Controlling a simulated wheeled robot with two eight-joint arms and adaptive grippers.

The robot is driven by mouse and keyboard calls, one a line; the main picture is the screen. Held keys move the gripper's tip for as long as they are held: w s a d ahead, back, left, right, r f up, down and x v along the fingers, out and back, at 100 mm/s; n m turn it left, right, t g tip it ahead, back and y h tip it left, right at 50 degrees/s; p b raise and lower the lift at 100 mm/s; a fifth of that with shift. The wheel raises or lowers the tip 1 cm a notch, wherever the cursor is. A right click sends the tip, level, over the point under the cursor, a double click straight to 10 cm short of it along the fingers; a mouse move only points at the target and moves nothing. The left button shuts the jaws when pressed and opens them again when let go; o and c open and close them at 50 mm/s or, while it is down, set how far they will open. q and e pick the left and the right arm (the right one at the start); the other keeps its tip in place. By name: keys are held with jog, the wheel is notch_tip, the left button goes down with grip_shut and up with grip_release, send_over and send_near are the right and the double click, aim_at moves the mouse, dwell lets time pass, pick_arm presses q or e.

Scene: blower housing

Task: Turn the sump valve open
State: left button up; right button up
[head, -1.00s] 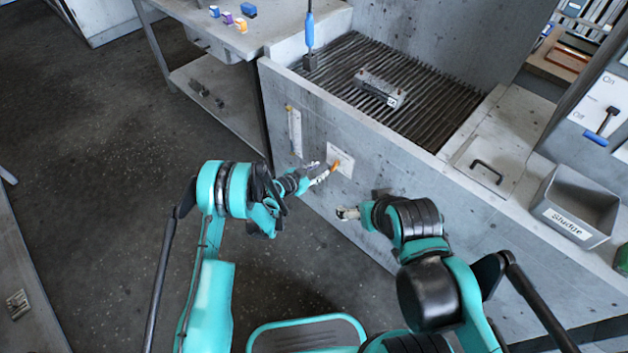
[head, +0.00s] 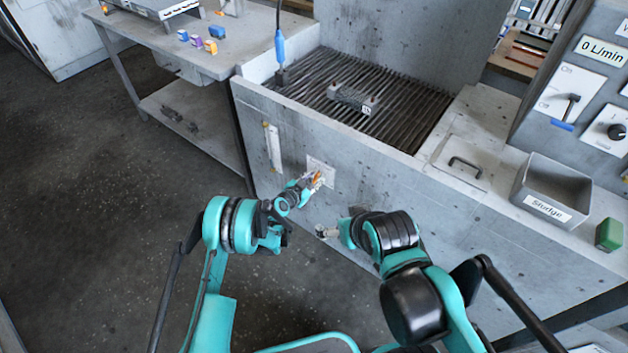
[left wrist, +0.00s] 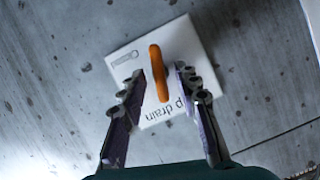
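The sump valve is an orange handle (left wrist: 159,73) on a white plate (left wrist: 194,48) marked "p drain", the rest of the word being hidden. The plate (head: 328,168) is on the front wall of the grey tank in the head view. My left gripper (left wrist: 162,78) has its two fingers apart, one on each side of the orange handle. Small gaps show between the fingers and the handle in the left wrist view. In the head view my left gripper (head: 312,184) is at the plate and partly covers the handle.
The tank holds a slatted grate (head: 395,100) with a metal block (head: 350,97) on it. A side table (head: 240,45) stands at left.

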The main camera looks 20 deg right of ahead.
pick_arm(q)
grip_shut()
jog(key=shift+w+a+n+g+h, duration=0.1)
jog(key=shift+n+g+h, duration=0.5)
jog(key=shift+n, duration=0.5)
grip_release()
jog(key=shift+a+r, duration=0.1)
jog(key=v, duration=1.1)
jog(key=shift+s+a+r, duration=0.2)
jog(key=shift+s+r, duration=0.05)
jog(key=shift+s, duration=0.1)
